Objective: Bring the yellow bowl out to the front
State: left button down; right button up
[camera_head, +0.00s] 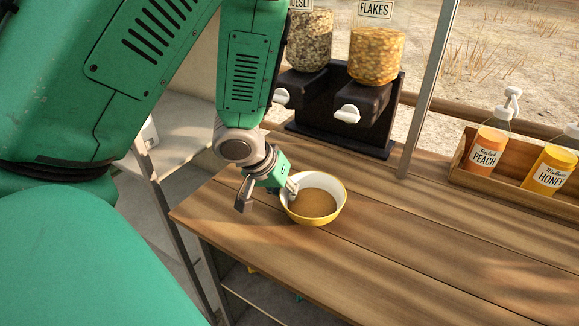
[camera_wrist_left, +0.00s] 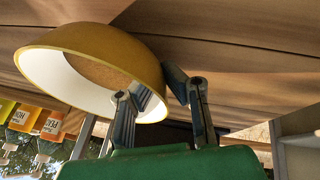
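The yellow bowl (camera_head: 331,216) stands upright on the wooden counter near its left end, with a white inside and brown contents at the bottom. In the left wrist view the yellow bowl (camera_wrist_left: 110,45) looks upside down, at the upper left. My left gripper (camera_head: 289,189) is at the bowl's left rim. In the left wrist view my left gripper (camera_wrist_left: 158,90) has one finger inside the bowl and one outside, closed on the wall. I cannot tell whether the bowl is lifted slightly. My right gripper is not in view.
Behind the bowl stands a dark cereal dispenser (camera_head: 345,130) with two clear hoppers. A wooden tray (camera_head: 497,184) with syrup bottles is at the right. A metal post (camera_head: 428,90) rises between them. The counter (camera_head: 420,250) in front and to the right is clear.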

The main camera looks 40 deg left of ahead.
pick_arm(q)
jog(key=c, duration=1.6)
grip_release()
jog(key=shift+c, duration=0.2)
jog(key=v, duration=0.7)
jog(key=shift+a+r, duration=0.1)
